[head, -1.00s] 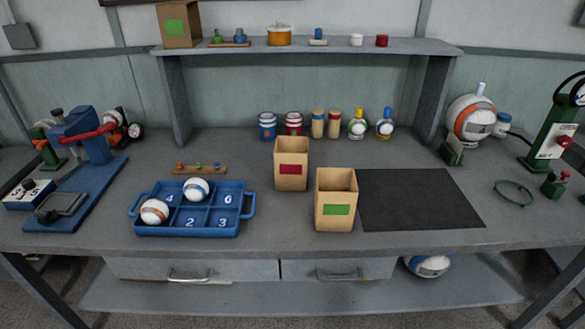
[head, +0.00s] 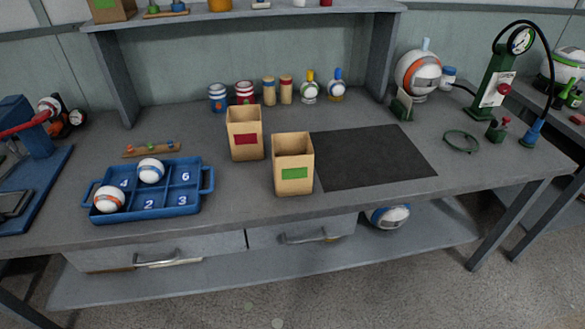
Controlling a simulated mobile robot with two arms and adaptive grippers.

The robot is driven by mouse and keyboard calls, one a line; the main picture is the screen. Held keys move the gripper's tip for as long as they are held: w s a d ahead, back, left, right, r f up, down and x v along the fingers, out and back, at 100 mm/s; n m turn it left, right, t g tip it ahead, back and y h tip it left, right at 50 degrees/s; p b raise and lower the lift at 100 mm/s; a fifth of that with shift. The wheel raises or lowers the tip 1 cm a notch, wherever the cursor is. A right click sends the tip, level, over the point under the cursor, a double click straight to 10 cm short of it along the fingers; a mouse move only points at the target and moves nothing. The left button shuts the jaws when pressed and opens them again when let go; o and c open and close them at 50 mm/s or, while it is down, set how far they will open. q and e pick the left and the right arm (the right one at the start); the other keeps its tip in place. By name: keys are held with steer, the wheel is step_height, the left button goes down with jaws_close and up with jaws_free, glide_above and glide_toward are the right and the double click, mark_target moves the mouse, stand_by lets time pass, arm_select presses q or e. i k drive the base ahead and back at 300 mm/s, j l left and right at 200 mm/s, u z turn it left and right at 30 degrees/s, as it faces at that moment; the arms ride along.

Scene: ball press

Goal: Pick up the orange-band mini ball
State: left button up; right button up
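The orange-band mini ball (head: 109,199) is white with an orange band. It sits in the front left compartment of a blue tray (head: 210,179) with numbered compartments. A second mini ball (head: 150,171), white with a blue band, sits in a back compartment of the same tray, right of the number 4. The numbers 4, 6, 2 and 3 show in the tray; any marks under the balls are hidden. Neither of my grippers is in the head view.
Two cardboard boxes, one with a red label (head: 245,139) and one with a green label (head: 293,173), stand right of the tray. A dark mat (head: 370,157) lies bare beside them. A blue press (head: 30,165) is at the left. A green pump stand (head: 497,75) is at the right.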

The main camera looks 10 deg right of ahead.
mark_target(108, 199)
steer(key=i+j+u, duration=0.55)
steer(key=u, duration=0.15)
steer(key=i+j+u, duration=0.2)
steer(key=u, duration=0.15)
steer(key=i, duration=0.1)
